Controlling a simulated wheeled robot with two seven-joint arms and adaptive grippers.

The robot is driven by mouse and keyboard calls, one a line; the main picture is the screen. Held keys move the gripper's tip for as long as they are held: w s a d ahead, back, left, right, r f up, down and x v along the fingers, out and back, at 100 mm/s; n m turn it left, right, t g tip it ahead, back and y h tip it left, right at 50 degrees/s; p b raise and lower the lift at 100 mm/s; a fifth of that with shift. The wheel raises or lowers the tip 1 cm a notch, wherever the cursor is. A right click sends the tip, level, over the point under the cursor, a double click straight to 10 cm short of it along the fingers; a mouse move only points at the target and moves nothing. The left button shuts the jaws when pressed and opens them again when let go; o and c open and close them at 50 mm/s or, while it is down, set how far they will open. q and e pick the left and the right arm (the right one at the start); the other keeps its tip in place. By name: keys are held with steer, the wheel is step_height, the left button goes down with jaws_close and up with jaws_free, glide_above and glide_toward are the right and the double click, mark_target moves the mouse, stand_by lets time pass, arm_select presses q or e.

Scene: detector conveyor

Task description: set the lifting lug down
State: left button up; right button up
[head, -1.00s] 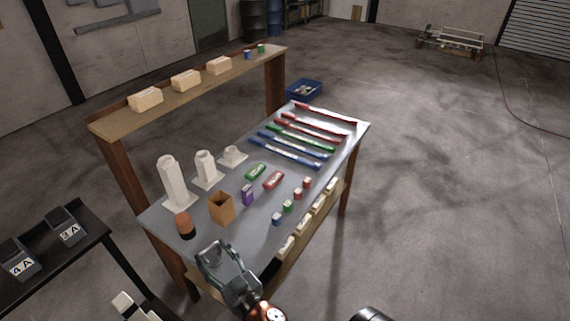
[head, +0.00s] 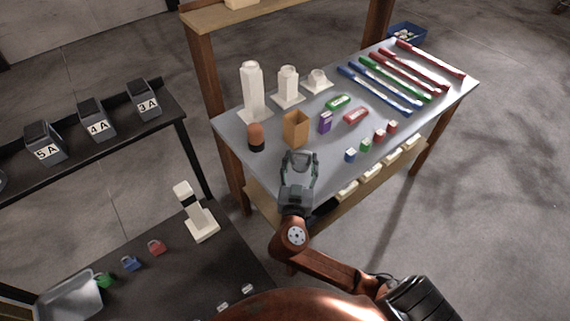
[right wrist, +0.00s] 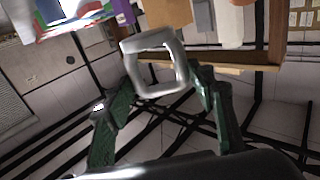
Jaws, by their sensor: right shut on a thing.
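The lifting lug is a pale grey rounded-square loop (right wrist: 161,90), seen in the right wrist view between the green fingers of my right gripper (right wrist: 158,98). In the head view my right gripper (head: 298,160) is shut on the lug and holds it up at the near edge of the grey worktable (head: 240,125). It is in front of an open tan box (head: 296,129). I cannot tell how high it is above the tabletop. My left gripper is not in view.
White hexagonal posts (head: 253,92), a brown-and-black cylinder (head: 256,137), a purple box (head: 325,122) and several small blocks stand on the worktable. Coloured bars lie at its far right. A black table (head: 165,285) at lower left bears padlocks and a white stand (head: 200,222).

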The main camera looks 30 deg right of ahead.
steer(key=w+f, duration=0.2)
steer(key=w+a+f, duration=0.1)
steer(key=w+f, duration=0.1)
steer(key=w+a+f+b, duration=0.1)
steer(key=w+f, duration=0.1)
steer(key=shift+w+a, duration=0.15)
steer(key=shift+a, duration=0.1)
steer(key=shift+w+a+f, duration=0.1)
steer(key=shift+w+f, duration=0.1)
steer(key=shift+f, duration=0.1)
steer(key=shift+w+f+b, duration=0.2)
steer(key=shift+f+b, duration=0.15)
steer(key=shift+f, duration=1.35)
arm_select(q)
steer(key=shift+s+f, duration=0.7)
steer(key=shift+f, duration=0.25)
arm_select(e)
steer(key=shift+a, duration=0.1)
steer(key=shift+f, duration=0.25)
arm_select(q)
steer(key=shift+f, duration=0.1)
arm_select(e)
steer(key=o, duration=1.5)
steer(key=shift+o, duration=0.2)
steer(key=shift+r, duration=0.1)
